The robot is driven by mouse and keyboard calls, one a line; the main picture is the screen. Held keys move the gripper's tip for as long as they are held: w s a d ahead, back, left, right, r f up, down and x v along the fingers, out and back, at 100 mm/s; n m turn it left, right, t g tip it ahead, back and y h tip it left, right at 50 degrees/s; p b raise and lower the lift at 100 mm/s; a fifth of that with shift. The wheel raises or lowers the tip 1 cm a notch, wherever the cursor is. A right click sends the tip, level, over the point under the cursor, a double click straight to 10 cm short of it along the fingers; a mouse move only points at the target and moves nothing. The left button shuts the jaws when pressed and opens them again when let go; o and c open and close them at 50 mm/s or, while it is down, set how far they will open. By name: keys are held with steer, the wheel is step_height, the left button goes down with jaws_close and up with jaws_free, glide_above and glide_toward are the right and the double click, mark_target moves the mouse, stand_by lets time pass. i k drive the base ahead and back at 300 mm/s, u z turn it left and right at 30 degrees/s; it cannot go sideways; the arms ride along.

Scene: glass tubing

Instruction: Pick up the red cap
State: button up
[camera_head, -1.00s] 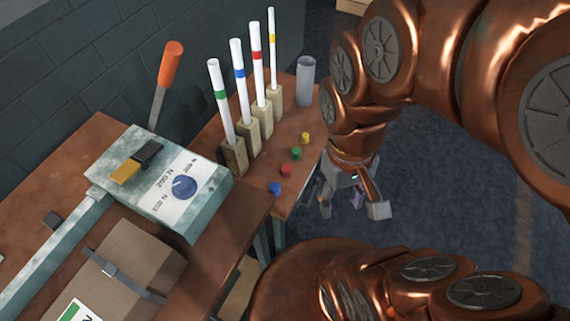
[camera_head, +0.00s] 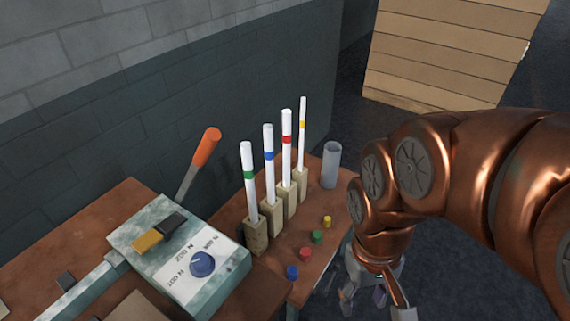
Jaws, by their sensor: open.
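The red cap (camera_head: 305,254) lies on the brown table, between the blue cap (camera_head: 292,272) and the green cap (camera_head: 317,237). A yellow cap (camera_head: 326,222) lies farther back in the same row. My gripper (camera_head: 372,303) is to the right of the red cap, beyond the table's right edge, pointing down. It is open and touches none of the caps.
White tubes with coloured bands stand in wooden blocks (camera_head: 256,237) behind the caps. A grey cylinder (camera_head: 331,165) stands at the table's back right. A machine with a blue knob (camera_head: 202,264) and orange-handled lever (camera_head: 206,147) is on the left. A slatted wooden crate (camera_head: 450,55) stands behind.

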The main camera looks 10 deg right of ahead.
mark_target(305, 255)
steer(key=u, duration=2.65)
steer(key=k, duration=0.95)
steer(key=z, duration=0.5)
